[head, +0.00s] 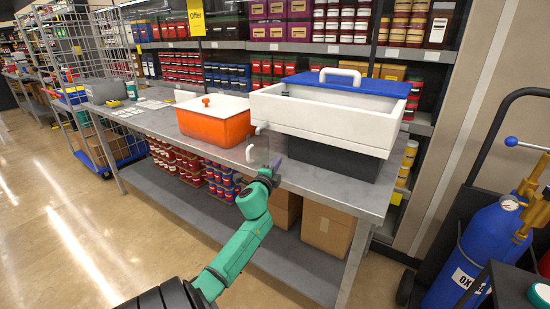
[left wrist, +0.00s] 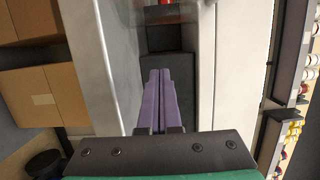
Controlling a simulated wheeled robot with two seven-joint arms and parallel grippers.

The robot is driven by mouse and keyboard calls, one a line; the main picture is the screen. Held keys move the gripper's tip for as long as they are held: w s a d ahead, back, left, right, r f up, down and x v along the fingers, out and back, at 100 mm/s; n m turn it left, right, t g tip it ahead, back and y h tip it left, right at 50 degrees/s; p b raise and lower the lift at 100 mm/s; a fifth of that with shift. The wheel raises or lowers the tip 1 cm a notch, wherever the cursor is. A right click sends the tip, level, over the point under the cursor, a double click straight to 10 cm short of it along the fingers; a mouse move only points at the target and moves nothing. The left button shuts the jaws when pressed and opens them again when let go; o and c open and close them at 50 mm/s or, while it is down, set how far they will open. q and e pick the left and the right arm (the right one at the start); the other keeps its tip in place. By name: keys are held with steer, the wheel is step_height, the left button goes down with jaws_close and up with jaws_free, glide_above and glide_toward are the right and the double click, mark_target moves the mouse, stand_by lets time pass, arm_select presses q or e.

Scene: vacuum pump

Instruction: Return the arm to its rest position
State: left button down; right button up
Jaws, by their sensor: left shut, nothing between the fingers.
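My left arm, green with a dark wrist, reaches up to the front edge of the metal table (head: 322,196) in the head view. My left gripper (head: 277,164) has purple fingers and is shut and empty. It is in front of the dark base under the white tank (head: 320,117), which has a blue lid (head: 350,83). In the left wrist view the closed fingers (left wrist: 160,76) point toward the dark base, with the white tank wall on the right. Whether they touch the base I cannot tell. My right gripper is not in view.
An orange bin (head: 213,125) stands left of the tank, with a white pipe (head: 250,150) between them. Cardboard boxes (head: 327,228) lie on the lower shelf. A blue gas cylinder (head: 480,252) on a cart stands at right. The floor at left is clear.

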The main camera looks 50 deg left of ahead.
arm_select(q)
steer(key=v, duration=0.9)
steer(key=shift+s+a, duration=0.25)
steer(key=shift+a, duration=0.1)
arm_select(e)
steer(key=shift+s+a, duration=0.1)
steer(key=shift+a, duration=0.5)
arm_select(q)
steer(key=shift+f, duration=0.3)
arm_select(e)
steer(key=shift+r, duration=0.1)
